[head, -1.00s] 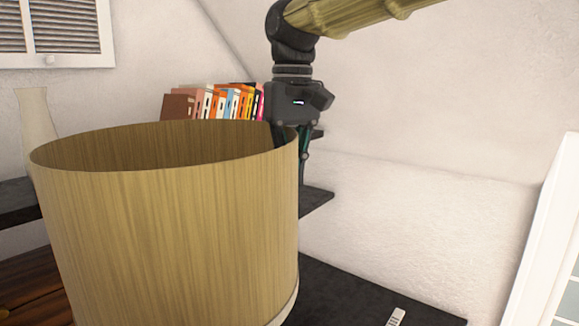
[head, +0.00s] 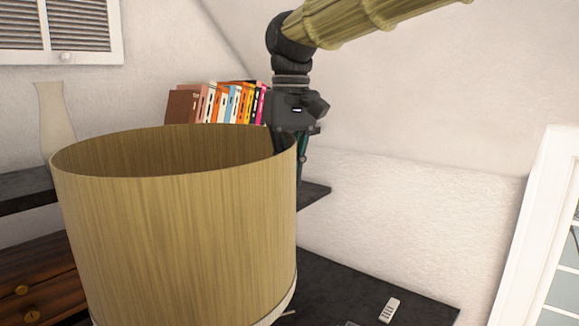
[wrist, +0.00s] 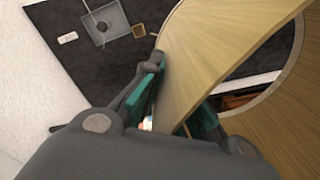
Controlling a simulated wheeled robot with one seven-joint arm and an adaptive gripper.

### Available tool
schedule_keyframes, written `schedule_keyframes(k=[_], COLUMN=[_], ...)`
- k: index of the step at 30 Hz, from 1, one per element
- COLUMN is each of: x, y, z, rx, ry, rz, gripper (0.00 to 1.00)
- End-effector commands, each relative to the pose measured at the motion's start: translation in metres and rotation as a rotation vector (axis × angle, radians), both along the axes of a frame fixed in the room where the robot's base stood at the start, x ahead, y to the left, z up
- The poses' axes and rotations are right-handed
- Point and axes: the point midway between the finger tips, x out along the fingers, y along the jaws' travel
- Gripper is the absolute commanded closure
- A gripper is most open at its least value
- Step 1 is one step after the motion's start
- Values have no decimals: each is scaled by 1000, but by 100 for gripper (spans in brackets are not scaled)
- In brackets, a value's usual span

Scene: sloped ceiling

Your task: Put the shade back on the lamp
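The shade (head: 175,245) is a big tan drum with an open top and fills the lower left of the head view. My gripper (head: 292,150) is at its right rim, one finger inside and one outside. In the wrist view the shade's wall (wrist: 205,50) runs between the teal fingers of my gripper (wrist: 178,105), which are closed on it. The shade is held roughly upright. A grey square piece with a thin rod (wrist: 103,22), seemingly the lamp's base, stands on the dark tabletop. In the head view the shade hides most of that area.
A white remote (head: 390,310) lies on the dark tabletop (head: 350,287). Books (head: 220,103) and a pale vase (head: 55,120) stand behind on a shelf. Wooden drawers (head: 30,290) are at left; a white frame (head: 530,230) is at right.

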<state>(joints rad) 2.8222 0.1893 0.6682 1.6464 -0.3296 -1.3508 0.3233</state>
Motion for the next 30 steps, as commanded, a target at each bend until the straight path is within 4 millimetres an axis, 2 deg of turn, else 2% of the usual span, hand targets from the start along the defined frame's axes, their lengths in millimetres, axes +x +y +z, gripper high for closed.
schedule_keyframes(k=[3, 30], x=[5, 5], y=[0, 0], z=[-10, -50], rx=[0, -1], ry=[5, 5], rz=[-2, 0], gripper=[100, 100])
